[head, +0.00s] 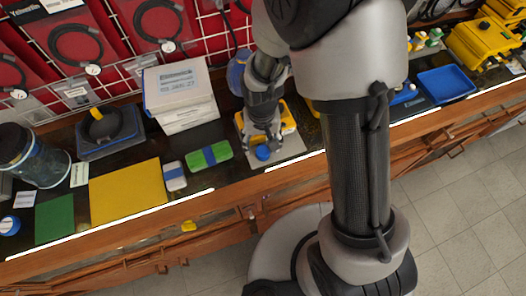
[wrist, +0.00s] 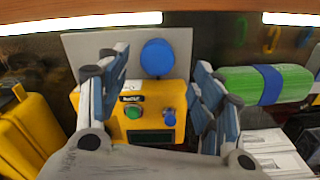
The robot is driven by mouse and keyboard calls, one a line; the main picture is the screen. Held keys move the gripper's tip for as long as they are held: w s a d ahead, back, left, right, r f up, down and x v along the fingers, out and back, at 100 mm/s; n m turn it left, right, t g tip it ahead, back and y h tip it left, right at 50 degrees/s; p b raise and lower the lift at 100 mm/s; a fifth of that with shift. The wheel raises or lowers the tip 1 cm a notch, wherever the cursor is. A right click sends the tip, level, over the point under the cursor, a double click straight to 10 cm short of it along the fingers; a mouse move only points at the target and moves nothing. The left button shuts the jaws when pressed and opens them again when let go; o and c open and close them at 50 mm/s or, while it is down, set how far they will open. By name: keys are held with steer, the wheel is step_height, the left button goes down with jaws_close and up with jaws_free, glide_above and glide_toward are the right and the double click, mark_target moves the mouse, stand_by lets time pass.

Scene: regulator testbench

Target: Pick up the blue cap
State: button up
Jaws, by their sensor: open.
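The blue cap (head: 263,152) is round and lies on a light grey plate (head: 287,153) near the front edge of the bench. In the wrist view the cap (wrist: 157,57) is at upper centre, just beyond a yellow device (wrist: 152,97) with a green button, a blue knob and a dark display. My gripper (head: 262,140) is over the device, close to the cap. In the wrist view its fingers (wrist: 161,60) are spread, one on each side of the cap, with a gap to it. Nothing is held. The exact height above the cap cannot be told.
A green block with a blue band (head: 208,155) lies left of the plate. White boxes (head: 180,95) stand behind it. A yellow mat (head: 127,190) and another blue round item (head: 9,225) are farther left. A blue tray (head: 446,84) is at the right.

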mark_target(263, 150)
step_height(263, 150, down, 5)
steer(key=shift+w+d+r+b, duration=0.1)
steer(key=shift+d+b, duration=0.05)
steer(key=shift+b, duration=0.65)
steer(key=c, duration=0.9)
steer(key=shift+o, duration=0.2)
steer(key=shift+r, duration=0.1)
